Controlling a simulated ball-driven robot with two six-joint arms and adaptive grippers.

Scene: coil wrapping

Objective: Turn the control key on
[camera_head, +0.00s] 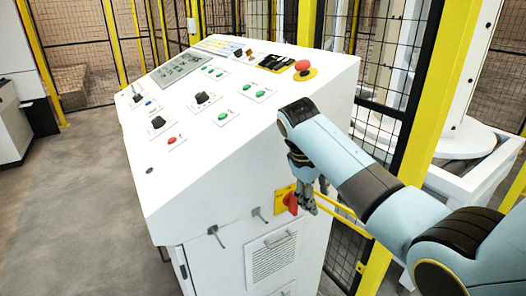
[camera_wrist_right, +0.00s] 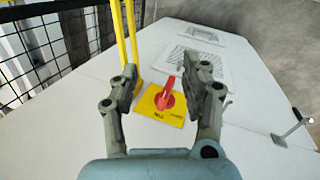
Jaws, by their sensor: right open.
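The control key is a red rotary handle (camera_head: 290,202) on a yellow plate (camera_head: 280,193), low on the side of the white control cabinet. My right gripper (camera_head: 303,203) is close in front of it in the head view. In the right wrist view, the red handle (camera_wrist_right: 165,94) sits on its yellow plate (camera_wrist_right: 152,113) between the open fingers of my right gripper (camera_wrist_right: 163,85). Both fingers appear apart from the handle, with a gap on each side. My left gripper is in neither view.
The white cabinet (camera_head: 165,200) has a sloped top with several buttons and a red emergency stop (camera_head: 305,70). Metal hooks (camera_head: 216,236) and a vent (camera_head: 272,258) are on its side. Yellow-framed mesh fencing (camera_head: 375,130) stands close by on the right. Open floor (camera_head: 60,190) lies left.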

